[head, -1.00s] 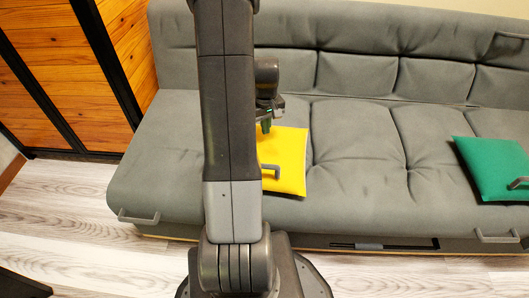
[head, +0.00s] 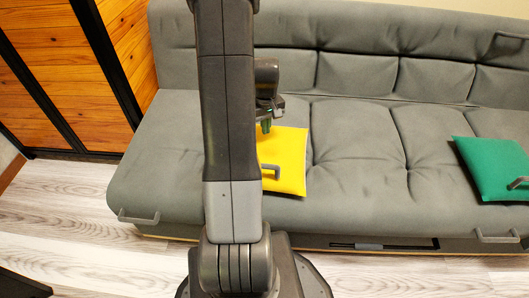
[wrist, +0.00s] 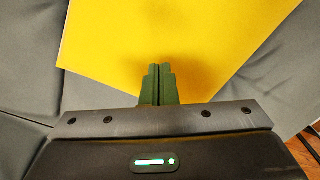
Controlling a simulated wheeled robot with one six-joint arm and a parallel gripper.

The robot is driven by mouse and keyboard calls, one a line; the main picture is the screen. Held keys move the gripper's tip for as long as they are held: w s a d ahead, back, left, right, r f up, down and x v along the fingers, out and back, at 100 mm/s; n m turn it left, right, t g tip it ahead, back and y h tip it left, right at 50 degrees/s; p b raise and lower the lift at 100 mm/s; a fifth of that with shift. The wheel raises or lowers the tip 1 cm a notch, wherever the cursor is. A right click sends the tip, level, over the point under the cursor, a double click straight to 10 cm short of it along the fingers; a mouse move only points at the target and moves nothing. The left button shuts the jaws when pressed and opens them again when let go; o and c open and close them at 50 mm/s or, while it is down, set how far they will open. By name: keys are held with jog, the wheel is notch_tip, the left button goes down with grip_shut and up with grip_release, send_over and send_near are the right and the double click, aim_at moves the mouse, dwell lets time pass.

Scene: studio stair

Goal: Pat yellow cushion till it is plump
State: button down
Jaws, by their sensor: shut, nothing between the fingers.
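The yellow cushion (head: 291,150) lies on the grey sofa seat, left of the seat's middle, partly hidden behind my arm in the head view. It has a small grey handle on its front part. In the wrist view the cushion (wrist: 180,30) fills much of the upper picture. My gripper (head: 266,128) points down at the cushion's back part, its green fingers shut together and empty. In the wrist view the fingertips (wrist: 158,70) are over the yellow surface with a faint shadow just beyond them. I cannot tell whether they touch it.
The grey sofa (head: 355,140) spans the view, its backrest behind the cushion. A green cushion (head: 490,165) with a handle lies on the right of the seat. Wooden panels (head: 50,70) stand at the left. Pale floor (head: 75,225) shows in front.

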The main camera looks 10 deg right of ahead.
jog(key=shift+f, duration=0.2)
jog(key=shift+f+b, duration=0.55)
jog(key=shift+f, duration=0.15)
jog(key=shift+r, duration=0.1)
jog(key=shift+r, duration=0.1)
jog(key=shift+r+p, duration=1.35)
jog(key=shift+r, duration=0.1)
jog(key=shift+f, duration=0.1)
jog(key=shift+f+b, duration=1.1)
jog(key=shift+f, duration=0.35)
